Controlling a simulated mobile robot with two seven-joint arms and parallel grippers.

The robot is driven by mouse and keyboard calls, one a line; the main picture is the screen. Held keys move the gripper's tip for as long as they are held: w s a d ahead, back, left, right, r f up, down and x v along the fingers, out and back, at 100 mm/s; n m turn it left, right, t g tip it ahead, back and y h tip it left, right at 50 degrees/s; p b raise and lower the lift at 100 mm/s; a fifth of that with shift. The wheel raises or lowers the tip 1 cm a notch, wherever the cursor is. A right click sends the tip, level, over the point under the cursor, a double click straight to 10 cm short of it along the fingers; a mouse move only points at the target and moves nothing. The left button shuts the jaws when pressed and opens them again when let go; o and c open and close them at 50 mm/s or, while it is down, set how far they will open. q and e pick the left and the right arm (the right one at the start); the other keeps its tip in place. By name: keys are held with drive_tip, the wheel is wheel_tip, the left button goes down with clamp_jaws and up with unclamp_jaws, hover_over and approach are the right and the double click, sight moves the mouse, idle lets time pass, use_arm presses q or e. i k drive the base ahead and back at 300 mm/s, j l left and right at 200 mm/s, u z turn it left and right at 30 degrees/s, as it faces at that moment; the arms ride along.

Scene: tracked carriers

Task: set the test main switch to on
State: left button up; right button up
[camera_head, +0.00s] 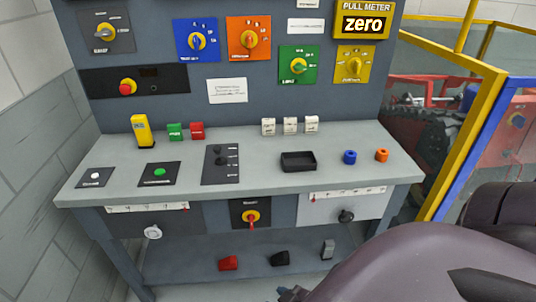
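Several rotary switches show, and their labels are too small to read, so I cannot tell for sure which is the test main switch. Neither gripper shows; a dark part of my own arm fills the lower right.
The back panel also carries blue (197,40), orange (249,40), green (298,66) and yellow (354,65) switch plates and a pull meter (362,24) reading "zero". Loose blocks and a black tray (298,161) stand on the bench. A yellow rail (468,130) is at right.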

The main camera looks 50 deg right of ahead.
sight(251, 222)
drive_tip(key=i+j+z, duration=0.15)
drive_tip(key=j+z, duration=0.3)
drive_tip(key=i+j+z, duration=0.1)
drive_tip(key=j+z, duration=0.25)
drive_tip(key=z, duration=0.15)
drive_tip(key=j+z, duration=0.45)
